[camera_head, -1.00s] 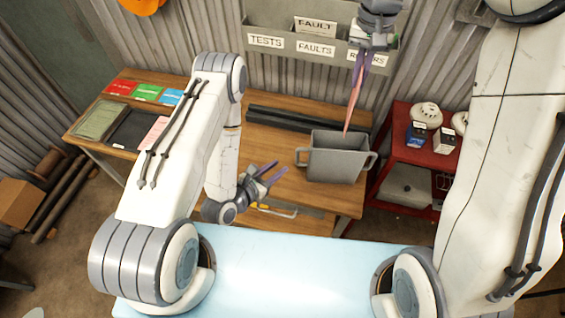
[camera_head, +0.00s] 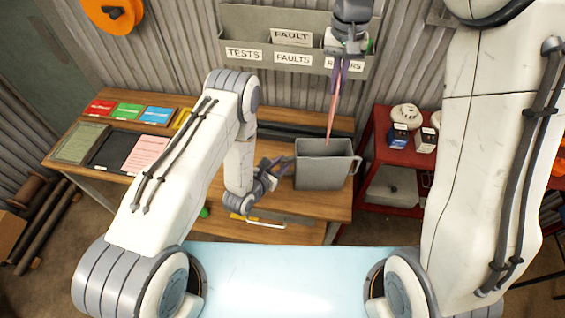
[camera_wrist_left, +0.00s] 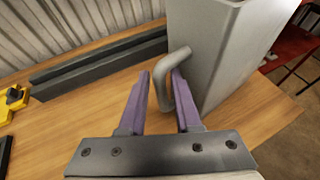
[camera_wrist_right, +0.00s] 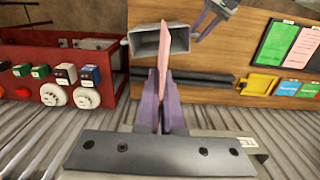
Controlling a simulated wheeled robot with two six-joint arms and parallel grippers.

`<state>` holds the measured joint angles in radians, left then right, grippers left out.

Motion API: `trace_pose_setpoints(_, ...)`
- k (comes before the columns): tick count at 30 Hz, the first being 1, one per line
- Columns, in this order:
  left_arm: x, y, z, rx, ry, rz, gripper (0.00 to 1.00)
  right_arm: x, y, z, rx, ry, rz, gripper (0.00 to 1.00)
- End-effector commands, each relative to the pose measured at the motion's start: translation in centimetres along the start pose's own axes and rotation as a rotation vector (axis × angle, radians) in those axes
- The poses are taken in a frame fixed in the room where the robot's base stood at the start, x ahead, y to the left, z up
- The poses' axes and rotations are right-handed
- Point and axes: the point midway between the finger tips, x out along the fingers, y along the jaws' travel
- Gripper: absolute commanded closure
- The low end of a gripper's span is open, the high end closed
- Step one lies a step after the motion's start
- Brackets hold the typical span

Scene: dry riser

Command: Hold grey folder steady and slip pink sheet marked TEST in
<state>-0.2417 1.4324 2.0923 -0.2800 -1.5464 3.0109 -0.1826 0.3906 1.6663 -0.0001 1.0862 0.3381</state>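The grey folder appears as an open-topped grey box-like holder (camera_head: 322,172) with side handles, standing on the wooden table. My left gripper (camera_wrist_left: 160,80) is open, its purple fingers on either side of the holder's left handle (camera_wrist_left: 163,82); a gap shows at the left finger. It is also at the handle in the head view (camera_head: 276,172). My right gripper (camera_wrist_right: 163,85) is shut on a thin pink sheet (camera_wrist_right: 163,55), which hangs down above the holder's opening (camera_wrist_right: 160,42). In the head view the sheet (camera_head: 333,112) has its lower tip near the rim. No marking is readable on it.
A second pink sheet (camera_head: 146,154) lies on a black board at the table's left, near red, green and blue cards. A grey wall rack (camera_head: 262,68) labelled TESTS and FAULTS is behind. A red shelf (camera_head: 408,155) with detectors stands right. Dark bars lie behind the holder.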

Motion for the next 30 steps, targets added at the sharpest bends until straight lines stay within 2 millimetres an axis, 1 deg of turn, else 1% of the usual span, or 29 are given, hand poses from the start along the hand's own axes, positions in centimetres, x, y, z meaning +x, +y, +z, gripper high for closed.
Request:
trace_pose_setpoints(3, -0.02, -0.01, -0.02, 0.000, 0.000, 0.000, 0.68, -0.01, 0.00, 0.00, 0.000, 0.000, 0.000, 1.00)
trace_pose_setpoints(5, -0.03, -0.01, -0.02, 0.000, 0.000, 0.000, 0.91, -0.01, 0.00, 0.00, 0.000, 0.000, 0.000, 1.00)
trace_pose_setpoints(6, -0.03, -0.01, -0.02, 0.000, 0.000, 0.000, 1.00, -0.01, 0.00, 0.00, 0.000, 0.000, 0.000, 1.00)
trace_pose_setpoints(30, -0.05, 0.00, -0.02, 0.001, 0.001, 0.000, 1.00, -0.01, 0.00, 0.00, 0.000, 0.000, 0.000, 1.00)
